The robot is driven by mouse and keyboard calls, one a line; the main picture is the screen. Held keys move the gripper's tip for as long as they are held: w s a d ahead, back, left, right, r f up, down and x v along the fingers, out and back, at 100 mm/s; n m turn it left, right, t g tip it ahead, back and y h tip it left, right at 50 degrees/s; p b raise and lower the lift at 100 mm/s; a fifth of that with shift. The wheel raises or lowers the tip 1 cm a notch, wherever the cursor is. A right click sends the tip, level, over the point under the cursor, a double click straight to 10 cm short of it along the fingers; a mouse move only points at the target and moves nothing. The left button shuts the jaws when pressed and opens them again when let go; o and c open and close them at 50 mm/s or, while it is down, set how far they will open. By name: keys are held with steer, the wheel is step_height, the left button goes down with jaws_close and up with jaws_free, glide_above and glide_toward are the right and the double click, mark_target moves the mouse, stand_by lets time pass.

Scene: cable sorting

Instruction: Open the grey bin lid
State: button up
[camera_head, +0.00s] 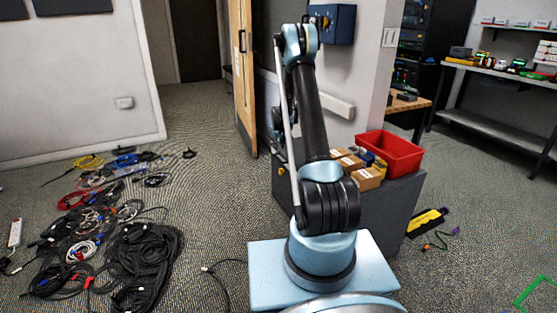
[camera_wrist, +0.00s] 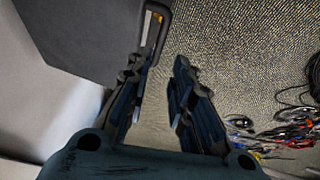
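In the wrist view my gripper (camera_wrist: 159,68) is open and empty, its two dark fingers apart with carpet showing between them. A dark grey flat panel (camera_wrist: 80,40) fills the upper left; it looks like part of the grey bin, but I cannot tell lid from side. A black handle-like loop (camera_wrist: 163,10) with an orange-yellow patch inside sits at its edge, just beyond the left fingertip. I cannot tell whether they touch. In the head view a grey box-like unit (camera_head: 402,215) stands behind my arm, which partly hides it. My gripper is hidden there.
A red bin (camera_head: 390,153) and small cardboard boxes (camera_head: 366,178) sit on top of the grey unit. Many tangled cables (camera_head: 145,250) cover the floor at left. A wooden door (camera_head: 242,75) stands behind. A yellow-black object (camera_head: 427,221) lies on the floor at right.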

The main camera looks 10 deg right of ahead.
mark_target(278, 158)
steer(key=x, duration=1.1)
steer(key=shift+w+f, duration=0.15)
steer(key=shift+f, duration=0.2)
jaws_close()
